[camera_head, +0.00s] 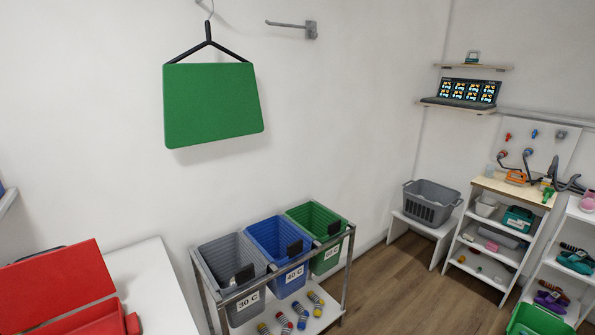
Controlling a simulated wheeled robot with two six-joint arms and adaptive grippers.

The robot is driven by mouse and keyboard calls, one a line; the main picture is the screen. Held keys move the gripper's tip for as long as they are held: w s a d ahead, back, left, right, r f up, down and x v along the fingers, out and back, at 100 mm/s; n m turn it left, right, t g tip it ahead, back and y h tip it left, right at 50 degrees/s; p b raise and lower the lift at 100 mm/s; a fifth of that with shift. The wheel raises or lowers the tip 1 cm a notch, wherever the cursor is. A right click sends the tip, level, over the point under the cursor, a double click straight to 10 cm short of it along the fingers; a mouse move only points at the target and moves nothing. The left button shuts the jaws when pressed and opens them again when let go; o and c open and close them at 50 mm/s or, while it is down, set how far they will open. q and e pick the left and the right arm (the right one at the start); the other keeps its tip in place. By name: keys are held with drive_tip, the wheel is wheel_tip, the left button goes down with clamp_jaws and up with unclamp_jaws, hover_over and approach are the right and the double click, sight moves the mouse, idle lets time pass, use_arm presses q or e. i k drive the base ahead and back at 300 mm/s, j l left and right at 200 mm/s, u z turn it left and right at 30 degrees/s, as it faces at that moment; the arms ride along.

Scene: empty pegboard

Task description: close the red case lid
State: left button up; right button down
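The red case stands at the bottom left corner on a white table. Its lid (58,285) is raised and leans back, showing a flat red face. The red case base (98,320) shows in front of the lid, cut off by the bottom edge of the picture. Neither of my grippers is in view.
The white table (150,270) is bare right of the case. A rack holds grey (233,265), blue (279,247) and green bins (317,227). A green board (212,105) hangs on the wall. Shelves with tools stand at the right. The wooden floor (400,285) between is clear.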

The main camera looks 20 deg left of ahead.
sight(42, 286)
drive_tip(key=i+u, duration=0.15)
drive_tip(key=u, duration=0.3)
drive_tip(key=i+l+u, duration=0.15)
drive_tip(key=u, duration=0.3)
drive_tip(key=i+l+u, duration=0.15)
drive_tip(key=u, duration=0.3)
drive_tip(key=i+l+u, duration=0.1)
drive_tip(key=u, duration=0.4)
drive_tip(key=l+u, duration=0.3)
drive_tip(key=u, duration=0.15)
drive_tip(key=l+u, duration=0.25)
drive_tip(key=u, duration=0.2)
drive_tip(key=l+u, duration=0.3)
drive_tip(key=u, duration=0.15)
drive_tip(key=i, duration=0.05)
